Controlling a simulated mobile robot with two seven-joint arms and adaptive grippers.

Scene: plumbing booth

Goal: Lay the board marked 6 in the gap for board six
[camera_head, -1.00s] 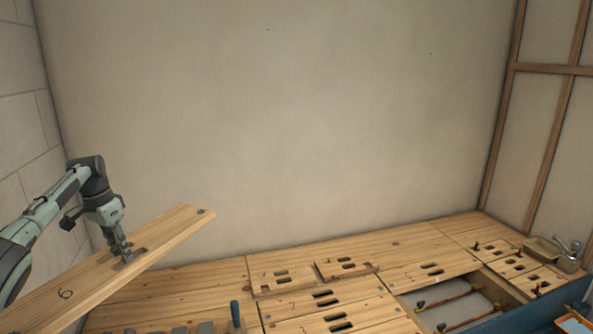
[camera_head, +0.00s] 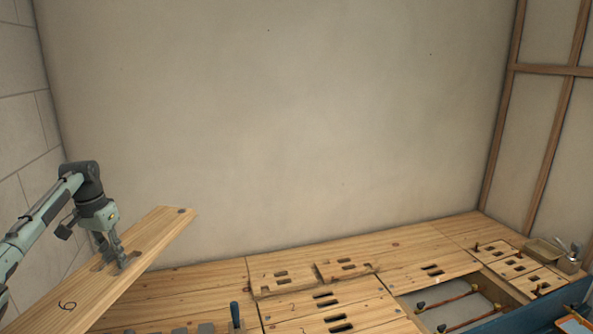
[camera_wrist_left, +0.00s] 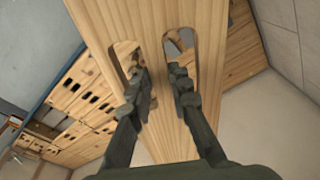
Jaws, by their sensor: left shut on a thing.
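The board marked 6 (camera_head: 150,236) is a long light wood plank, held raised and tilted at the left of the head view, above the floor boards. Its number 6 shows near its lower left end. My left gripper (camera_head: 121,266) is shut on the board at its two slots; in the left wrist view the fingers (camera_wrist_left: 163,88) reach into the slots and grip the wood between them. The open gap (camera_head: 455,302) in the floor at the right shows pipes inside; I cannot tell whether it is the gap for board six. My right gripper is not in view.
Slotted floor boards (camera_head: 300,304) cover the middle, and two short slotted pieces (camera_head: 345,266) lie on them. A blue-handled tool (camera_head: 235,314) stands at the front. A tray (camera_head: 545,250) sits at the far right. A plain wall rises behind.

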